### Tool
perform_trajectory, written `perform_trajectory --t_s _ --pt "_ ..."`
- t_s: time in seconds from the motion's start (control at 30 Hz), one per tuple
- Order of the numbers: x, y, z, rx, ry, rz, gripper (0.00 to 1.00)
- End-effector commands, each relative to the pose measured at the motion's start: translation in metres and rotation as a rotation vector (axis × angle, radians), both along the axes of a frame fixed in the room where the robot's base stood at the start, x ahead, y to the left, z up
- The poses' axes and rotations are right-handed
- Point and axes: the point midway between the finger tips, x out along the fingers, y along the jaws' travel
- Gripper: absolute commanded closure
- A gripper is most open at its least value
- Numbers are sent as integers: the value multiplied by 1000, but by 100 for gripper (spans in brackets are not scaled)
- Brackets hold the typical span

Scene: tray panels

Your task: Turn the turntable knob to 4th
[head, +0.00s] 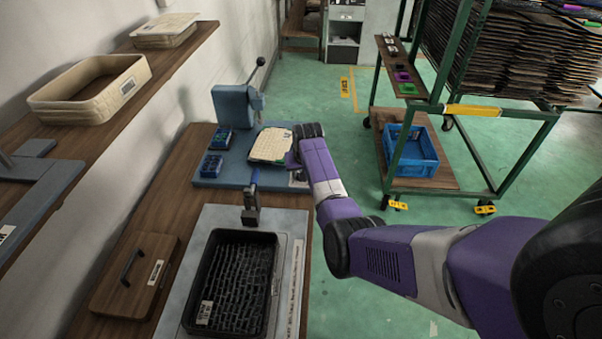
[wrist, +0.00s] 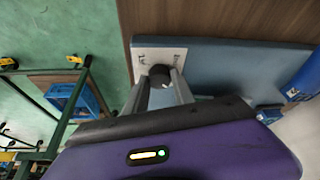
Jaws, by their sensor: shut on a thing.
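The turntable knob (wrist: 160,75) is a small dark round knob on a white labelled plate (wrist: 143,53) in the wrist view. The plate sits at the corner of a blue-grey base panel. My gripper (wrist: 162,88) reaches the knob with one finger on each side and is shut on it. A small white mark shows on the knob, but the position it points to cannot be read. The base panel (head: 228,175) lies on the wooden bench.
A beige panel (head: 270,145) lies on the base near my wrist. A blue lever device (head: 236,104) and small blue bins (head: 211,165) stand to the left. A black tray (head: 272,250) is nearer. A green-framed cart (head: 452,150) stands right; the floor between is clear.

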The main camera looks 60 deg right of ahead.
Motion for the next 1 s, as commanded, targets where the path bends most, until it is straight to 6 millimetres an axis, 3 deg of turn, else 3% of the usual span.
perform_trajectory --t_s 1.0 --pt "7 1 -7 2 -1 -934 100"
